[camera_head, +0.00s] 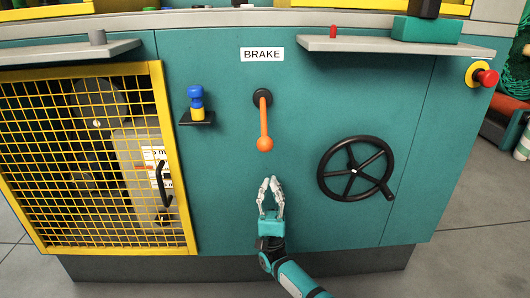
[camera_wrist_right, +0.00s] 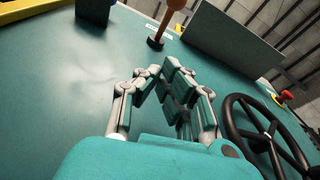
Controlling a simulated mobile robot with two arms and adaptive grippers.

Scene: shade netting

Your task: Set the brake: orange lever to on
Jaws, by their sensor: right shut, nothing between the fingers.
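The orange brake lever (camera_head: 264,125) hangs almost straight down from its black pivot on the teal cabinet front, with a round orange knob at its lower end. The white BRAKE label (camera_head: 262,54) is above the pivot. My right gripper (camera_head: 269,180) is below the knob, pointing up, with its fingertips together and empty. A gap shows between the fingertips and the knob. In the right wrist view the lever (camera_wrist_right: 172,12) is cut off at the top edge, beyond the closed fingers (camera_wrist_right: 164,70). My left gripper is not in view.
A black handwheel (camera_head: 355,169) is right of my right gripper. A small shelf with a blue and yellow item (camera_head: 196,103) is left of the lever. A yellow mesh guard (camera_head: 183,190) covers the left. A grey ledge (camera_head: 385,46) juts out at upper right, near a red button (camera_head: 487,78).

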